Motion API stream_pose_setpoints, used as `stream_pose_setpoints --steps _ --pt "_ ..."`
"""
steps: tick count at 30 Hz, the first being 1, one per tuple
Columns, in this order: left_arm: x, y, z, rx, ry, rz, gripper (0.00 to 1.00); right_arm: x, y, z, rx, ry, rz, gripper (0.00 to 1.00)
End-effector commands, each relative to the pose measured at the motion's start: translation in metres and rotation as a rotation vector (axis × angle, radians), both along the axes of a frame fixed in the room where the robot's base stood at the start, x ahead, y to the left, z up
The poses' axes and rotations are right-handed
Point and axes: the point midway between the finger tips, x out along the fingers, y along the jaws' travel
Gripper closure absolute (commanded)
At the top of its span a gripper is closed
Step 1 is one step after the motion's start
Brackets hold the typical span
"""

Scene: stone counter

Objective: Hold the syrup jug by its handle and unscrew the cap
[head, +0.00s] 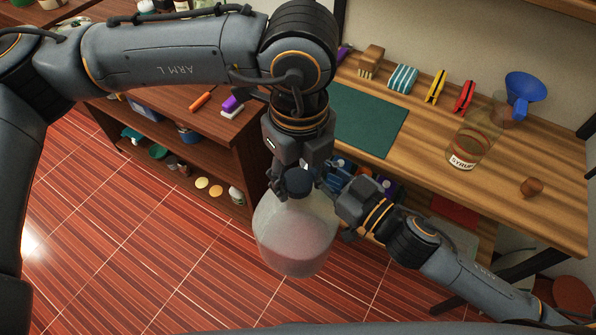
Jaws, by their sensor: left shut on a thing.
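A large clear jug (297,232) with pinkish contents is in front of the bench, over the floor, with a dark cap (299,182) on its neck. My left gripper (298,179) comes down from above and is shut on the cap. My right gripper (340,202) reaches in from the right at the jug's upper right side. The handle is not clearly seen, and I cannot tell whether the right jaws close on it. A clear container with a label reading SYRUP (476,145) stands on the wooden bench at the right.
The wooden bench (545,222) holds a green mat (362,122), a brush (371,60), clamps (465,97), a blue funnel (524,90) and a small brown piece (532,187). A brown shelf unit (247,158) stands at the left. Red floor lies below the jug.

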Motion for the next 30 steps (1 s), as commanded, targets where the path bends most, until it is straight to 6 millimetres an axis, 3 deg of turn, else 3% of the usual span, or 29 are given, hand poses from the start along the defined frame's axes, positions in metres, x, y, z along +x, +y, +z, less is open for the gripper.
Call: stream_pose_setpoints --steps 18,30 --pt "-0.001 0.0 0.02 0.001 0.001 -0.002 0.9 0.0 0.0 0.002 0.003 -0.002 0.0 1.0" --pt "-0.001 0.0 0.023 0.0 0.0 -0.001 0.9 0.0 0.0 0.002 0.003 -0.002 0.0 1.0"
